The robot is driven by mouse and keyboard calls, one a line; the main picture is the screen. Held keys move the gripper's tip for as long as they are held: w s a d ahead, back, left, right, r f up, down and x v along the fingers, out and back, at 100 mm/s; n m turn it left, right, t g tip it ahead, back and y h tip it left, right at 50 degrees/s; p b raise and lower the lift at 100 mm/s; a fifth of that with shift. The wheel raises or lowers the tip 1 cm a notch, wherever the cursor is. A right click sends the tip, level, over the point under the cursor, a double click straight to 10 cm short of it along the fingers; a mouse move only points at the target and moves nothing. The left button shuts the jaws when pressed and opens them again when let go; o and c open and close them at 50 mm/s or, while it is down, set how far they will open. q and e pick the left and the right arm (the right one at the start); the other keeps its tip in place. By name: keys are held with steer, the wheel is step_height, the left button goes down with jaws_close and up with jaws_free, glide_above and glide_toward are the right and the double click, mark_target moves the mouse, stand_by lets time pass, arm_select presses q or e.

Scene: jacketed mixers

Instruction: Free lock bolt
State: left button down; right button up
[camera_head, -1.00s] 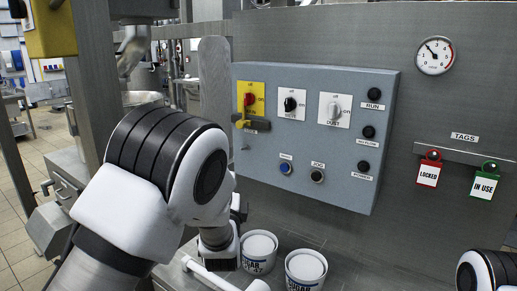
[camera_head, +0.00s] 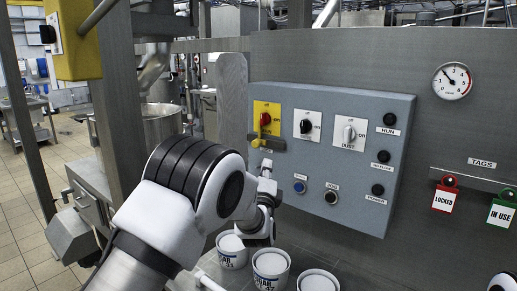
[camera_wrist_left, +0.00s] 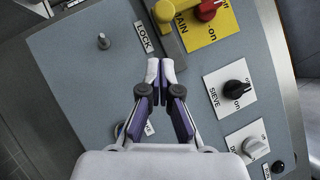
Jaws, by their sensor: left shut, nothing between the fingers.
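The red MAIN knob (camera_head: 265,119) sits above the bolt. My left gripper (camera_head: 265,166) is in front of the panel's lower left, below the bolt. In the wrist view its fingertips (camera_wrist_left: 160,66) are together and empty, close to the bolt's lower end; I cannot tell whether they touch.
SIEVE (camera_head: 306,125) and DUST (camera_head: 349,131) switches sit to the right of the plate. Blue (camera_head: 299,187) and black (camera_head: 331,197) buttons are below. Several white tubs (camera_head: 271,264) stand under the panel. A steel post (camera_head: 115,110) rises at left.

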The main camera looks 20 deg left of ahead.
mark_target(261, 143)
arm_select(q)
steer(key=w+a+r+p, duration=0.2)
steer(key=w, duration=0.1)
steer(key=shift+a+r, duration=0.15)
steer(key=shift+a, duration=0.45)
steer(key=shift+w, duration=0.1)
steer(key=a, duration=0.2)
steer(key=w+a+b, duration=0.1)
steer(key=a, duration=0.1)
steer(key=shift+w, duration=0.2)
